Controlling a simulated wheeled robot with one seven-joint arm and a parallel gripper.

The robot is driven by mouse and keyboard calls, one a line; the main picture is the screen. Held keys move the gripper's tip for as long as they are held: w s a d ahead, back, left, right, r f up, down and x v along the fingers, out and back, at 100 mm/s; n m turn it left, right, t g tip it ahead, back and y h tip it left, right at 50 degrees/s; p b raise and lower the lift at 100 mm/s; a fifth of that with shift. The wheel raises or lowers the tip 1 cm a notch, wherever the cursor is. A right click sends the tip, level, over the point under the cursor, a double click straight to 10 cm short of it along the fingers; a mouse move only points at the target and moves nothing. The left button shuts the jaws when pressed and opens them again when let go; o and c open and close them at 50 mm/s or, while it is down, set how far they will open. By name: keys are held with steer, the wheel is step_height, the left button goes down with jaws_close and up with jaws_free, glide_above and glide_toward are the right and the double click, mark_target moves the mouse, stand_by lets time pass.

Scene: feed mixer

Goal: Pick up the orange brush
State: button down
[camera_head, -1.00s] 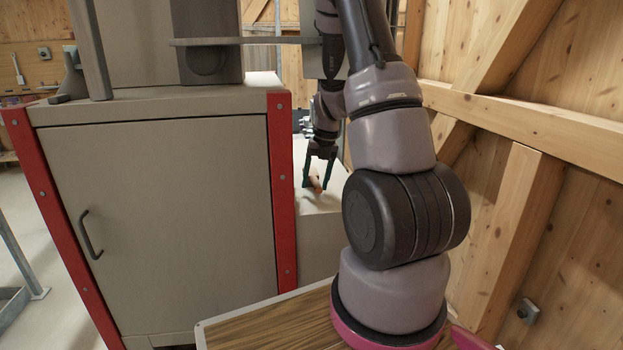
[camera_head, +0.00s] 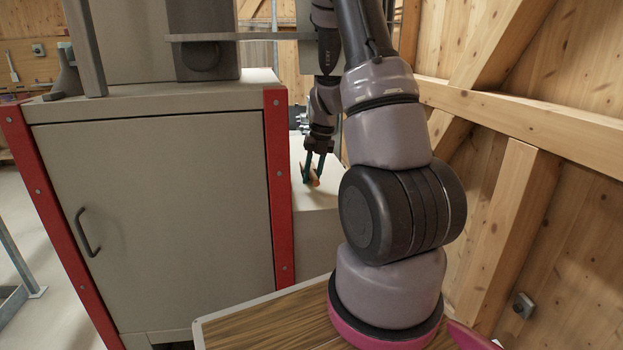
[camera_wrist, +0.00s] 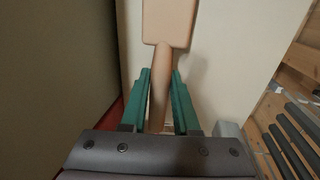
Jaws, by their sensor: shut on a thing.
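The orange brush (camera_head: 314,178) is at the pale surface behind the grey cabinet in the head view. In the wrist view the brush (camera_wrist: 168,22) shows a broad, flat tan-orange head at the top and a narrow handle running down between the fingers. My gripper (camera_head: 312,180) has green fingers and is shut on the handle. In the wrist view my gripper (camera_wrist: 160,95) has one finger on each side of the handle. I cannot tell whether the brush still touches the surface. The lower end of the handle is hidden by the gripper body.
The grey cabinet (camera_head: 155,205) with red corner posts stands left of my arm. The pale ledge (camera_head: 318,198) lies beside it. A wooden wall (camera_head: 545,180) closes off the right side. A horizontal grey bar (camera_head: 235,37) crosses above the cabinet.

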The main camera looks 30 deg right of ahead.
step_height(320, 180, up, 27)
